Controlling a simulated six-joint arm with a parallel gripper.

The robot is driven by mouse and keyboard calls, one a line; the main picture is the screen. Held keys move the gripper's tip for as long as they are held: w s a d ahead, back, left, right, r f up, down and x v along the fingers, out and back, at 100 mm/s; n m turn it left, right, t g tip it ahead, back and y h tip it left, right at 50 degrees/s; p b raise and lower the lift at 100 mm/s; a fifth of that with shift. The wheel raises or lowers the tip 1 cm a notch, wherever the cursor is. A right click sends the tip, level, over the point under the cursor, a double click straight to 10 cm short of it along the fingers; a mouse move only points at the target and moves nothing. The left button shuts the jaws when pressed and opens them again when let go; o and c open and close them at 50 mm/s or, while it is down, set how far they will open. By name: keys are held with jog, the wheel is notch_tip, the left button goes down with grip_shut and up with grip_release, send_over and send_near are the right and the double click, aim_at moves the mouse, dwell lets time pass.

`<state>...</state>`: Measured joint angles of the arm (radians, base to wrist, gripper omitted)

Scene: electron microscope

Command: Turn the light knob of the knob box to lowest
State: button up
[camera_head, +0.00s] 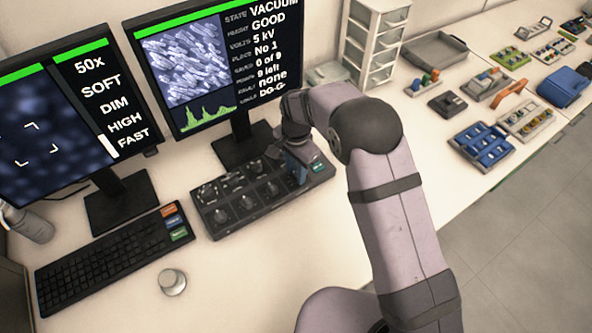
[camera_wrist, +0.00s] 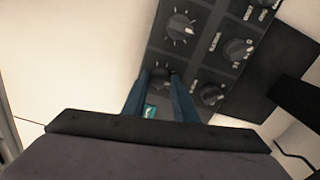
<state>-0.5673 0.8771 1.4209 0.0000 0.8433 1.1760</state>
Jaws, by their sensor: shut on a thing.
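The dark knob box (camera_head: 262,219) lies on the bench below the two monitors, with several round knobs in rows on its top. It also fills the upper middle of the wrist view (camera_wrist: 205,62). My gripper (camera_head: 297,168) reaches down over the right end of the box. In the wrist view its two blue fingers (camera_wrist: 158,88) are shut on a knob (camera_wrist: 160,74) at the box's end, one finger on each side. That knob's label and pointer are hidden, so I cannot tell its setting. The left monitor (camera_head: 100,95) reads 50x, SOFT, DIM, HIGH, FAST.
A keyboard (camera_head: 105,258) lies left of the box, and a small round metal piece (camera_head: 172,282) lies in front. The right monitor (camera_head: 205,60) stands close behind the box. A drawer tower (camera_head: 370,45) and several trays stand at the right. The bench front is clear.

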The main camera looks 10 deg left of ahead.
jog(key=shift+n, duration=0.3)
jog(key=n, duration=1)
jog(key=shift+n, duration=0.4)
jog(key=n, duration=0.5)
jog(key=shift+a, duration=0.1)
jog(key=n, duration=0.5)
jog(key=shift+n, duration=0.4)
jog(key=o, duration=1)
jog(key=shift+o, duration=0.2)
jog(key=shift+b, duration=0.3)
